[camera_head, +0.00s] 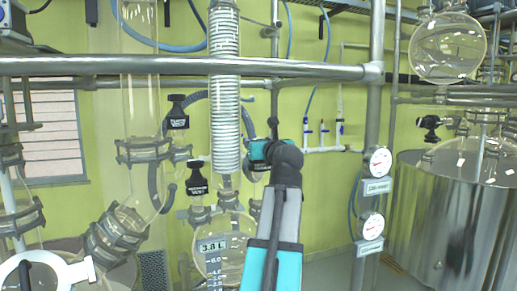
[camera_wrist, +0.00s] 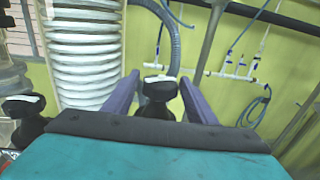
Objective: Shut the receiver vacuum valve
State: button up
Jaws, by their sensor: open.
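A black valve handle (camera_wrist: 160,92) with a pale top stands between my gripper's two purple fingers in the wrist view. It is probably the receiver vacuum valve, but I cannot read its label. My gripper (camera_wrist: 159,84) is open around it, with a gap on each side. In the head view my gripper (camera_head: 257,160) is just right of the coiled glass column and hides this handle. A second black handle (camera_wrist: 22,112) is at the left of the wrist view. It seems to be the labelled handle (camera_head: 197,184) left of the column in the head view.
The coiled glass column (camera_wrist: 85,50) rises close to my gripper's left. Another black handle (camera_head: 177,112) sits higher up on the left. A steel rail (camera_head: 180,66) crosses above. A graduated glass receiver (camera_head: 222,258) is below. Gauges (camera_head: 377,162) hang on a post at right.

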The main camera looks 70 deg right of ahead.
jog(key=shift+d+f+n+t+y+b, duration=0.1)
jog(key=shift+n+t+y+b, duration=0.3)
jog(key=shift+t+b, duration=0.1)
jog(key=shift+n+t+y+b, duration=1)
jog(key=shift+n+t+y, duration=0.4)
jog(key=shift+t+y, duration=0.15)
jog(key=shift+n+t+y, duration=0.55)
jog(key=shift+n+y, duration=0.25)
jog(key=shift+y, duration=0.35)
jog(key=shift+n+t+y, duration=0.4)
jog(key=shift+n+y, duration=0.1)
jog(key=shift+y, duration=0.2)
jog(key=c, duration=0.9)
jog(key=shift+o, duration=0.2)
jog(key=shift+a, duration=0.2)
jog(key=shift+a+r+m+g+h+p, duration=0.1)
jog(key=shift+r+m+g+h+p, duration=0.15)
jog(key=shift+m+h+p, duration=0.5)
jog(key=m+g+h+p, duration=0.2)
jog(key=h+p, duration=0.1)
jog(key=p, duration=0.2)
jog(key=shift+g+p, duration=0.25)
jog(key=shift+p, duration=0.15)
